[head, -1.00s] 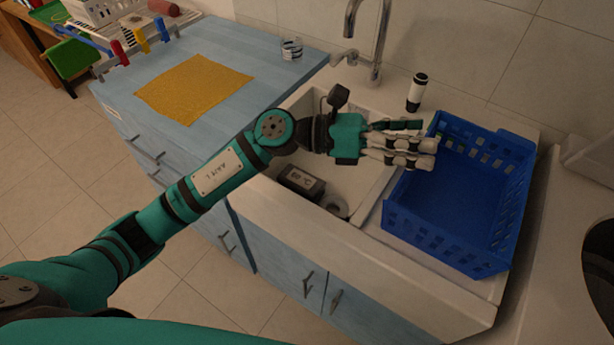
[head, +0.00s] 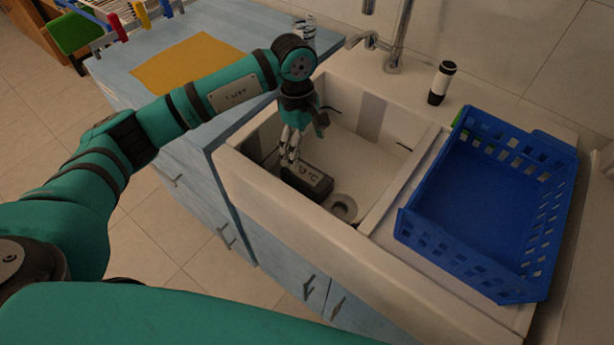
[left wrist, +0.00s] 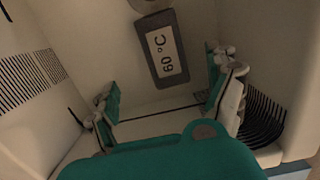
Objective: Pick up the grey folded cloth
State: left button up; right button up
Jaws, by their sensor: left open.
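I cannot make out a grey folded cloth in either view. A dark grey box with a white "60 °C" label (head: 313,181) lies in the white sink basin; it also shows in the left wrist view (left wrist: 163,53). The box is beyond the fingertips. My right gripper is not in view.
A blue plastic basket (head: 480,205) stands right of the basin. A black-and-white cylinder (head: 441,83) and the tap (head: 395,50) are behind it. A yellow cloth (head: 180,68) lies flat on the blue counter. The basin's walls surround my gripper closely.

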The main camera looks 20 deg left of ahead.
aim_at(306, 174)
pick_arm(q)
jog(key=f, duration=0.4)
jog(key=shift+s+d+f, duration=0.15)
jog(key=shift+d+f, duration=0.15)
jog(key=shift+f+p, duration=0.3)
jog(key=shift+f, duration=0.15)
jog(key=f, duration=0.3)
jog(key=f+p, duration=0.1)
jog(key=shift+s+f, duration=0.2)
jog(key=shift+s, duration=0.2)
jog(key=shift+f, duration=0.3)
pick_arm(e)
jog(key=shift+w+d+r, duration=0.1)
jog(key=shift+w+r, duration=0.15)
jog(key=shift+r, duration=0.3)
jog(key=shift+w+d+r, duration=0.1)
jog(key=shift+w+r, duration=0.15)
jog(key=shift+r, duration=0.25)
pick_arm(q)
jog(key=shift+c, duration=0.3)
jog(key=c, duration=1.2)
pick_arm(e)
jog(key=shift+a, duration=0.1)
